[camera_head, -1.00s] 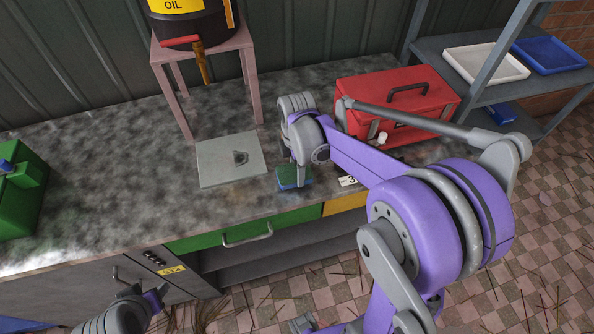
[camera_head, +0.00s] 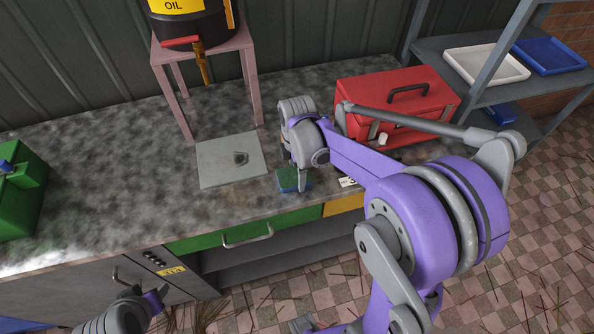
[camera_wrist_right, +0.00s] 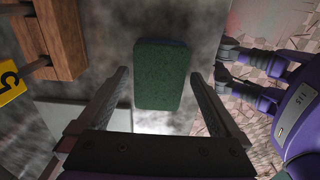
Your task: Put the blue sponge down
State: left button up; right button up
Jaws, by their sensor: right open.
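The blue sponge (camera_head: 288,182), with a green scouring top, lies on the grey workbench near its front edge, right of the grey metal plate. My right gripper (camera_head: 300,180) is over it, pointing down, and partly hides it. In the right wrist view, the sponge's green face (camera_wrist_right: 161,76) shows between the two open fingers (camera_wrist_right: 160,85), with a gap on each side. My left gripper (camera_head: 147,292) is low at the left, in front of the cabinet, away from the sponge; its fingers look apart and empty.
A metal plate (camera_head: 217,166) lies left of the sponge, below an oil drum (camera_head: 192,22) on a pink stand. A red toolbox (camera_head: 365,92) stands behind my right arm. A small label card (camera_head: 348,182) is right of the sponge. The bench's left middle is clear.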

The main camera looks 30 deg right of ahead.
aim_at(297, 175)
notch_tip(297, 175, up, 11)
jog(key=s+a+f+m+t, duration=0.2)
jog(key=s+a+m+t, duration=0.1)
jog(key=s+m, duration=0.4)
jog(key=s+a+f+m+t, duration=0.2)
jog(key=s+a+f+m, duration=0.1)
jog(key=s+m, duration=0.4)
jog(key=shift+a+f+m+t+p, duration=0.2)
jog(key=shift+a+m+t+p, duration=0.25)
jog(key=shift+a+m, duration=0.25)
jog(key=shift+w, duration=0.1)
dwell(0.3)
